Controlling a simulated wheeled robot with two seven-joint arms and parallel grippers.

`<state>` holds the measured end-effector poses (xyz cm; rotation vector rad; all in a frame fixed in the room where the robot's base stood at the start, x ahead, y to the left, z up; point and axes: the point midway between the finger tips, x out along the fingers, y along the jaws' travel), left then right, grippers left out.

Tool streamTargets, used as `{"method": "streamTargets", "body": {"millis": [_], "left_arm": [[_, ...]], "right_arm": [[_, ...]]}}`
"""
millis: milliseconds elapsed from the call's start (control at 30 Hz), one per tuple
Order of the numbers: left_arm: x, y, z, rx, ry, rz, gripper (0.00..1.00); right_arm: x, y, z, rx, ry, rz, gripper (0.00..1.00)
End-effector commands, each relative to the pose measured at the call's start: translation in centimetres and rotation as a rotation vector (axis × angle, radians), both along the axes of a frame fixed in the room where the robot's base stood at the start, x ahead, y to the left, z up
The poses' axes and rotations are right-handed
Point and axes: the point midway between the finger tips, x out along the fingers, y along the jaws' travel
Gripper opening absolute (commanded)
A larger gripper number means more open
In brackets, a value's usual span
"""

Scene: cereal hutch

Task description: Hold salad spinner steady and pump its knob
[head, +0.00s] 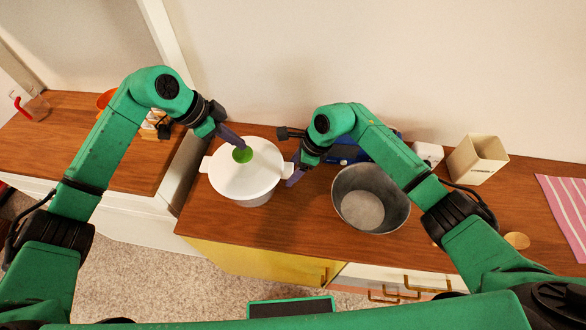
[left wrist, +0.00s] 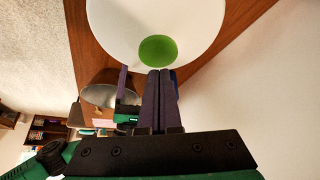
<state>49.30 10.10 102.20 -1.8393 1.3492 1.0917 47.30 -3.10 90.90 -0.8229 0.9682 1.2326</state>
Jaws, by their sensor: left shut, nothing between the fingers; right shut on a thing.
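The salad spinner (head: 243,181) is a white round pot with a lid and two side handles, upright on the wooden counter. Its green knob (head: 242,155) sits at the middle of the lid; the knob also shows in the left wrist view (left wrist: 158,51). My left gripper (head: 241,144) is shut and empty, with its fingertips right at the knob's edge; I cannot tell whether they touch it. My right gripper (head: 293,178) is shut on the spinner's right handle (head: 287,170). Part of that handle is hidden by the fingers.
A grey metal bowl (head: 370,198) stands just right of the spinner, under my right arm. A blue thing (head: 345,152) is behind it. A beige container (head: 477,159) and a pink striped cloth (head: 566,205) are further right. A counter gap runs left of the spinner.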

Motion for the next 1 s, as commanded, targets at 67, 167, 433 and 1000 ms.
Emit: {"method": "streamTargets", "body": {"millis": [67,167,433,1000], "left_arm": [[0.1,0.0,0.3,-0.001,-0.002,0.000,0.00],[0.2,-0.1,2.8,-0.003,-0.005,-0.001,0.00],[-0.1,0.0,5.6,0.000,0.002,0.000,0.00],[0.0,0.0,-0.1,0.000,-0.001,0.000,0.00]], "right_arm": [[0.0,0.0,0.1,0.001,0.000,0.000,0.00],[0.0,0.0,0.1,0.001,0.000,0.000,0.00],[0.0,0.0,0.0,0.001,0.000,0.000,0.00],[0.0,0.0,0.0,0.001,-0.001,0.000,0.00]]}}
